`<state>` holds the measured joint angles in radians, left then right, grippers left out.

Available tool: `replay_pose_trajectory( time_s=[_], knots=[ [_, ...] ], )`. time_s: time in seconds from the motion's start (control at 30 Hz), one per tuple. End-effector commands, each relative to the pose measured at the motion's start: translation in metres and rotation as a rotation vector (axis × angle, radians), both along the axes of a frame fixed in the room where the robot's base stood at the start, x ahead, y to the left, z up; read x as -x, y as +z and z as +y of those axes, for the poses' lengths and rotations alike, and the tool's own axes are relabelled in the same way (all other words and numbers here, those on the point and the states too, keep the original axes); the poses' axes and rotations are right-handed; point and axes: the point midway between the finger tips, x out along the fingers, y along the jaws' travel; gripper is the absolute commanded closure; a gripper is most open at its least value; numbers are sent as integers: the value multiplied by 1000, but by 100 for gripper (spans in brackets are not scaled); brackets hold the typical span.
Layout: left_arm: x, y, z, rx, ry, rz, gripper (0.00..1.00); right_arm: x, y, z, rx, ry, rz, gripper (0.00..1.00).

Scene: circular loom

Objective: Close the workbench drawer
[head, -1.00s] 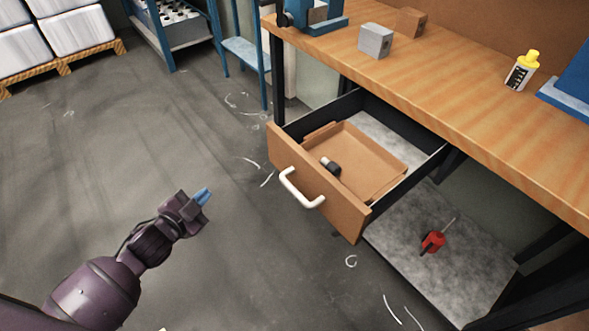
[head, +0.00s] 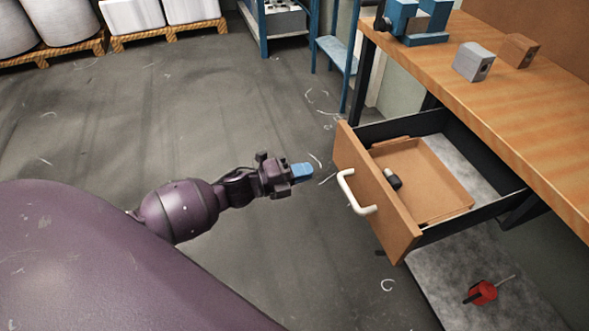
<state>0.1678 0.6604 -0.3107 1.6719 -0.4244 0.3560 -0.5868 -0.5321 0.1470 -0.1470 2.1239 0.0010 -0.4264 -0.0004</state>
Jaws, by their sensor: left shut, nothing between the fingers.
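The workbench drawer (head: 378,198) is pulled out from under the wooden workbench (head: 500,85), with its wooden front facing left toward my arm. A white handle (head: 354,193) is on the front. Inside lie a brown tray (head: 440,185) and a small dark object (head: 393,179). My left gripper (head: 304,172) is shut and empty, with blue fingertips pointing right toward the drawer front. It appears a short way left of the handle, with a gap between them. My right gripper is not in view.
A blue vise (head: 418,22), a grey block (head: 473,62) and a brown block (head: 519,50) stand on the bench top. A red screwdriver (head: 482,292) lies on the grey lower shelf (head: 430,285). Blue steps (head: 336,52) and loaded pallets (head: 50,48) stand behind. The floor at left is open.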

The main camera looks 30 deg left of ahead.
Motion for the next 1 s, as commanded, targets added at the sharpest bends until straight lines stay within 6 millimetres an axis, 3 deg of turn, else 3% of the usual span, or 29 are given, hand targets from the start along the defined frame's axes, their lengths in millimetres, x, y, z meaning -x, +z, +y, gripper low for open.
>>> replay_pose_trajectory(
  time_s=[0.3, 0.5, 1.0],
  knots=[
    [-44, -1, -35, 1, -1, 1, 100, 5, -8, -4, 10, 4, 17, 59],
    [-62, -1, -49, 2, 0, 1, 100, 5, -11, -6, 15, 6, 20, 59],
    [-70, 0, -55, 2, 2, 1, 100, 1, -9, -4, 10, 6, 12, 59]
  ],
)
